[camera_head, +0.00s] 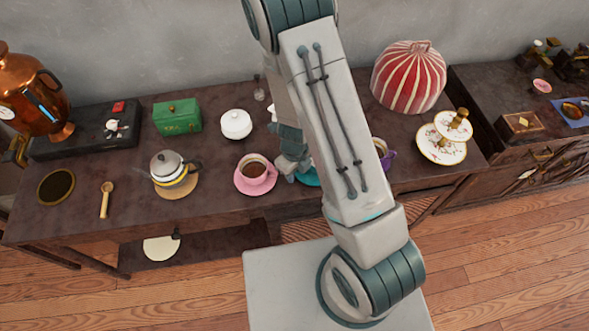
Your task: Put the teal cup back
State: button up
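My gripper (291,163) is low over the middle of the table (225,208), just right of a pink cup (253,170) on its pink saucer (243,187). My arm hides most of it, and its fingertips are not clear. A teal patch (309,178), perhaps a saucer, shows beside the gripper, partly behind my arm. I cannot make out a teal cup. I cannot tell whether the gripper holds anything.
A purple cup (387,159) shows right of my arm. A red-striped cosy (408,77) and tiered plate stand (437,149) stand right. The front left table edge is mostly clear.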

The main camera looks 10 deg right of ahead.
notch_tip(320, 180, up, 19)
jog(key=n+y+p, duration=0.2)
jog(key=n+p, duration=0.2)
jog(key=n, duration=0.2)
jog(key=s+d+r+n+t+h, duration=0.1)
jog(key=s+d+r+n+t, duration=0.1)
jog(key=s+r+n, duration=0.4)
jog(key=s+d+r+n+t+h, duration=0.1)
jog(key=s+d+r+n, duration=0.3)
jog(key=r+n, duration=0.9)
jog(key=s+n+t, duration=0.1)
jog(key=s+n, duration=0.1)
jog(key=n, duration=0.1)
jog(key=shift+n, duration=0.4)
jog(key=shift+w+b, duration=0.1)
jog(key=shift+b, duration=0.2)
